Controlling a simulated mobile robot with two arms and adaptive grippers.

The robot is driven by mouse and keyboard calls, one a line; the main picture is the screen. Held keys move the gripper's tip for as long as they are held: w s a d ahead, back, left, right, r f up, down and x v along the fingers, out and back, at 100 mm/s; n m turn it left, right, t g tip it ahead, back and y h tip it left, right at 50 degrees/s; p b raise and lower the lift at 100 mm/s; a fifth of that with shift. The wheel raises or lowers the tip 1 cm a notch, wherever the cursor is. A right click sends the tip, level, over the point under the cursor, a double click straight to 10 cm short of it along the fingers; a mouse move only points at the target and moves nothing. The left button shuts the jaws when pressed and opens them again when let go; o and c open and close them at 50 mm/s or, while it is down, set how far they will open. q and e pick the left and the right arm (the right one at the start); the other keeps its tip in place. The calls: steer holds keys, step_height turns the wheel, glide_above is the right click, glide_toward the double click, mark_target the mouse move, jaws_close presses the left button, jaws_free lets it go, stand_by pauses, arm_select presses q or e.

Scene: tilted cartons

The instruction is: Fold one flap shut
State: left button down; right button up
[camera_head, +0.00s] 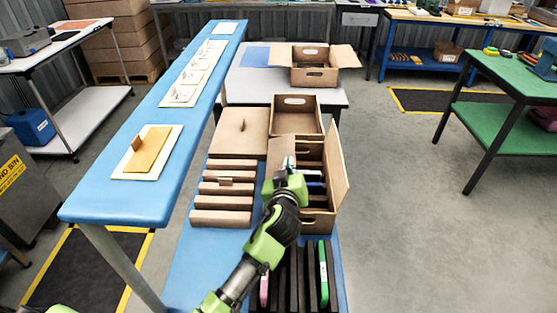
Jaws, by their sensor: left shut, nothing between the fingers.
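An open brown carton (317,221) stands on the blue bench, with handle slots in its wall and items inside that I cannot make out. Its right flap (337,165) stands up and leans outward. A panel at its left side (274,153) is partly hidden by my gripper. My left gripper (288,164) is shut and empty, over the carton's left part; its fingertips are small, and I cannot tell whether they touch cardboard. My right gripper is not in view.
Behind is another open carton (297,101); a flat brown board (240,134) lies left of it. A carton with spread flaps (313,76) stands farther back. Brown bars (222,203) lie left of my gripper, dark slotted pieces (296,280) in front.

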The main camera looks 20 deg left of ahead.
arm_select(q)
steer(key=shift+w+d+f+m+y+b, duration=0.1)
steer(key=shift+d+f+m+y+b, duration=0.15)
steer(key=shift+f+m+b, duration=0.35)
steer(key=shift+w+d+f+m+y+b, duration=0.1)
steer(key=shift+d+f+m+y+b, duration=0.2)
steer(key=shift+f+m, duration=0.5)
steer(key=shift+r, duration=0.15)
steer(key=shift+a+r, duration=0.1)
steer(key=shift+r, duration=0.05)
